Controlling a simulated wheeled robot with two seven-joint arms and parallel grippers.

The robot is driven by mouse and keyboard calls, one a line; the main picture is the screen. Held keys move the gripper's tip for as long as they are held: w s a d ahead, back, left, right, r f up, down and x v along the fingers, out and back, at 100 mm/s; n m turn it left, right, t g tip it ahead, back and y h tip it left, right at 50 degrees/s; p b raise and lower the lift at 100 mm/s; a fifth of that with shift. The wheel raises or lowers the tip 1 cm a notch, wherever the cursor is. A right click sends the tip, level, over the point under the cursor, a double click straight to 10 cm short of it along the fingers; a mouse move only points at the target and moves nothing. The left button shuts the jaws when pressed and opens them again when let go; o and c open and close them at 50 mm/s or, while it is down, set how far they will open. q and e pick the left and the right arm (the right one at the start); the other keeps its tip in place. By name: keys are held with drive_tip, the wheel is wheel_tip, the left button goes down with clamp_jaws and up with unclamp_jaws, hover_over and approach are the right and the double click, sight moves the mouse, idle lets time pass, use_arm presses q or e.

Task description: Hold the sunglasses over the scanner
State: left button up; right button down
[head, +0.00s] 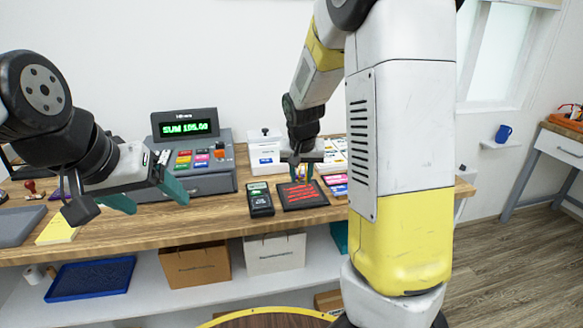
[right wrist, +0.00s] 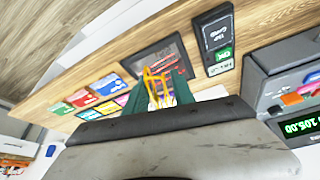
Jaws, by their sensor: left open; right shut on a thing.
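The sunglasses (right wrist: 154,88), with a thin yellow-orange frame, are held between the green fingers of my right gripper (right wrist: 160,80) in the right wrist view. In the head view my right gripper (head: 301,176) points down above the scanner (head: 305,199), a flat black pad with glowing red lines. The sunglasses are small and mostly hidden there. The scanner also shows behind the fingers in the right wrist view (right wrist: 143,62). I cannot tell the exact gap between the sunglasses and the pad. My left gripper (head: 155,203) is open and empty above the counter's left part.
A card reader (head: 260,199) lies just left of the scanner. A cash register (head: 190,165) showing SUM 105.00 stands behind it. A white box (head: 265,156) and colourful cards (head: 336,179) are close by. A yellow pad (head: 57,230) and grey tray (head: 18,226) lie at left.

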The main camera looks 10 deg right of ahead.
drive_tip(key=s+a+r, duration=0.2)
drive_tip(key=s+a, duration=0.1)
drive_tip(key=s, duration=0.7)
drive_tip(key=shift+d+f, duration=0.1)
